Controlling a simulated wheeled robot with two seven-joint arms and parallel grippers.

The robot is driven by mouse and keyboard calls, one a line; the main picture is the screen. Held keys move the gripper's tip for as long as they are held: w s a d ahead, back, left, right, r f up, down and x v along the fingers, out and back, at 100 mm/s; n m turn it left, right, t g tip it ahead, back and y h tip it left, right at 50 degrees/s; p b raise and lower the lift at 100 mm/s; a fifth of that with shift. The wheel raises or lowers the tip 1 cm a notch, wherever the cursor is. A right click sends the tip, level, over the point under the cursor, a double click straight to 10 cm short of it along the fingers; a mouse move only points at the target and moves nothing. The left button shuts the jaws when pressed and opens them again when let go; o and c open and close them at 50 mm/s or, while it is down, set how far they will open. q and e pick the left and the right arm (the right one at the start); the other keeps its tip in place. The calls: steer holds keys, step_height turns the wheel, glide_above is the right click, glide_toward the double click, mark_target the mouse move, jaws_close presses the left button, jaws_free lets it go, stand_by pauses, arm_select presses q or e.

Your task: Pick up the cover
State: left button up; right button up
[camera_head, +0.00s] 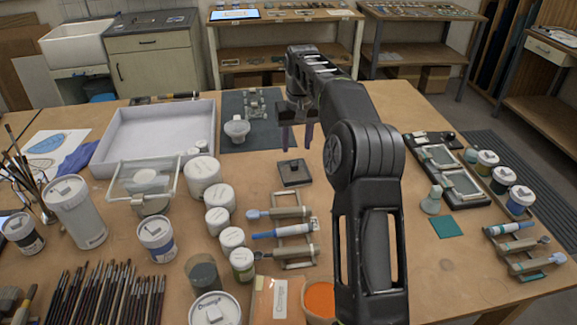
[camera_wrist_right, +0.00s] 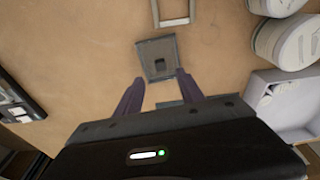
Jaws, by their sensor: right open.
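The cover appears to be the small dark square plate with a raised knob (camera_head: 294,172), lying flat on the wooden table (camera_head: 330,215). It also shows in the right wrist view (camera_wrist_right: 157,58), just ahead of the fingertips. My right gripper (camera_head: 297,140) is open and empty, with its two purple-grey fingers pointing down. In the head view it hangs above and behind the plate. In the right wrist view the fingers (camera_wrist_right: 160,80) lie to either side of the plate's near edge, apart from it. My left gripper is not in view.
White jars (camera_head: 203,177) stand left of the plate. A rack with tools (camera_head: 285,230) lies in front of it. A dark mat (camera_head: 262,140) with a small device and a large grey tray (camera_head: 150,125) are behind and left. Dark trays (camera_head: 450,175) lie right of my arm.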

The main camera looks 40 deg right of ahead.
mark_target(294, 164)
steer(key=shift+w+f, duration=0.25)
steer(key=shift+f, duration=1.05)
steer(key=shift+f+p, duration=0.1)
steer(key=shift+p, duration=0.2)
steer(key=shift+f, duration=0.25)
steer(key=f+p, duration=0.2)
steer(key=f, duration=0.1)
steer(key=shift+w+d+f, duration=0.2)
steer(key=shift+w, duration=0.15)
steer(key=shift+w+f, duration=0.1)
steer(key=shift+f, duration=0.45)
steer(key=shift+c, duration=0.4)
